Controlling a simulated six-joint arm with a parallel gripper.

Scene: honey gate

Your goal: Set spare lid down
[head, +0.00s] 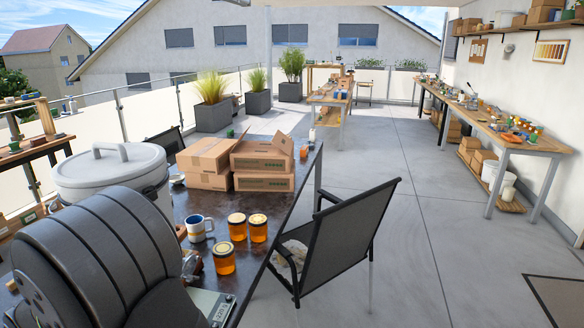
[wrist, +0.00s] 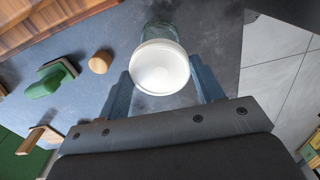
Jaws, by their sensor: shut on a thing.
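In the wrist view, a round white lid (wrist: 161,67) sits between the two fingers of my gripper (wrist: 162,84), which is shut on it. A clear, greenish glass jar (wrist: 158,31) shows just beyond the lid's far edge. I cannot tell whether the lid touches the glass. In the head view, my dark arm fills the lower left and hides my gripper and the lid.
Three amber honey jars (head: 237,227) and a mug (head: 199,228) stand on the dark table. A scale (head: 212,306) is at the front, cardboard boxes (head: 262,165) further back, a big white tank (head: 110,180) left. The wrist view shows a green-handled tool (wrist: 46,82) and wooden knob (wrist: 100,62).

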